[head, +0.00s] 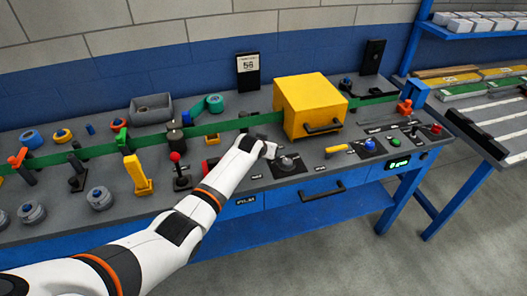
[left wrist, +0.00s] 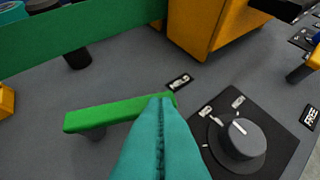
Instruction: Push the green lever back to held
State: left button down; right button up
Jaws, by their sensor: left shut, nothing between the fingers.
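The green lever (left wrist: 100,117) lies across the left wrist view as a flat bar on a dark post, and its right end points toward a small HELD label (left wrist: 180,82). My left gripper (left wrist: 161,100) is shut and empty, its teal fingertips at the lever's right end. The fingers cover part of that end, so I cannot tell if they touch it. In the head view my left gripper (head: 268,149) is low over the bench, left of a round knob (head: 287,162), and hides the lever. My right gripper is not in view.
The yellow box (head: 308,103) stands just behind my left gripper. A green band (head: 75,155) runs along the bench. The knob on its black plate (left wrist: 238,138) is close to the right of the fingers, with a FREE label (left wrist: 311,116) beyond.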

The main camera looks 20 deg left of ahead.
pick_arm(q)
jog(key=shift+w+d+f+b, duration=0.1)
jog(key=shift+w+d+b, duration=0.05)
jog(key=shift+w+b, duration=0.55)
jog(key=shift+w, duration=0.25)
dwell(0.4)
